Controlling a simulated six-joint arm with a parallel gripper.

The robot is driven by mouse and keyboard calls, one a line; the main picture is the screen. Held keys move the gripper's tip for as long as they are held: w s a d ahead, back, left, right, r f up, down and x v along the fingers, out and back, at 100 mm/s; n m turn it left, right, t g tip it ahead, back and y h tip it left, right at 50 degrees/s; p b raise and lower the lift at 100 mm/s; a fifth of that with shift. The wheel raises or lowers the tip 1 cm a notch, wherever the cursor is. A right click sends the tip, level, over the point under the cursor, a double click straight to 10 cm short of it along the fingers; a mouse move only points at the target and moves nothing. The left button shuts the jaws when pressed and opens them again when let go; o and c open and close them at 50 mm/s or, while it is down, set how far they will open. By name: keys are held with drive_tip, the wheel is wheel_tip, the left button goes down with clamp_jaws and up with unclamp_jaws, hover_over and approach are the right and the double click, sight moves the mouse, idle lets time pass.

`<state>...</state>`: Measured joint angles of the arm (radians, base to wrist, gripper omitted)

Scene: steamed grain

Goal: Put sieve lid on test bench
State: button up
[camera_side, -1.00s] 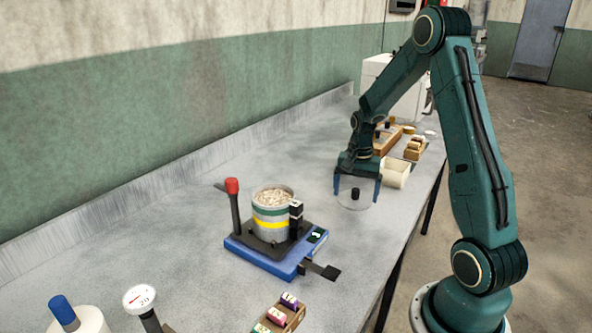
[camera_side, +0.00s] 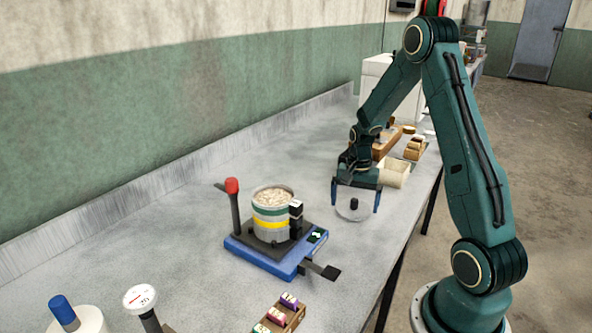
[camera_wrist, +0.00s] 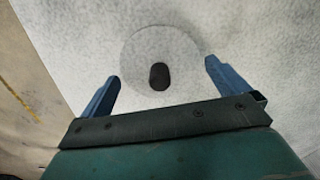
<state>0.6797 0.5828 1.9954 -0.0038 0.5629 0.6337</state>
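The sieve lid (camera_side: 345,213) is a thin pale, see-through disc with a short black knob. It is at the front right part of the test bench (camera_side: 190,225), well right of the sieve pot; I cannot tell whether it rests fully on the bench. My gripper (camera_side: 355,200) is low over it with its blue fingers wide apart, one on each side of the disc. In the wrist view, the lid (camera_wrist: 140,55) lies between and ahead of the fingertips (camera_wrist: 162,69), with narrow gaps at its edges, and the knob is not gripped.
The grain-filled pot (camera_side: 270,225) with green and yellow bands stands uncovered on a blue shaker base (camera_side: 262,258) with a red-topped post. A cream bin (camera_side: 396,173) is just behind my gripper. A small wooden tray (camera_side: 290,318) lies at the front.

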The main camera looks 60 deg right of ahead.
sight(354, 200)
drive_tip(key=shift+r, duration=0.1)
wheel_tip(354, 200, up, 12)
idle(0.8)
drive_tip(key=shift+r, duration=0.1)
idle(0.4)
drive_tip(key=s+a+r+n+t+h, duration=0.1)
drive_tip(key=s+a+r+n, duration=0.1)
drive_tip(key=a+r+n, duration=0.45)
drive_tip(key=s+a+r+n+t, duration=0.15)
drive_tip(key=a+r, duration=0.25)
drive_tip(key=a, duration=0.6)
drive_tip(key=s+a+r+n+t+y, duration=0.1)
drive_tip(key=s+a+n+t, duration=0.2)
drive_tip(key=s+a+n, duration=0.4)
drive_tip(key=s+a, duration=0.2)
drive_tip(key=s, duration=0.2)
drive_tip(key=shift+s+a+r, duration=0.15)
drive_tip(key=shift+a+r, duration=0.05)
drive_tip(key=shift+a, duration=0.15)
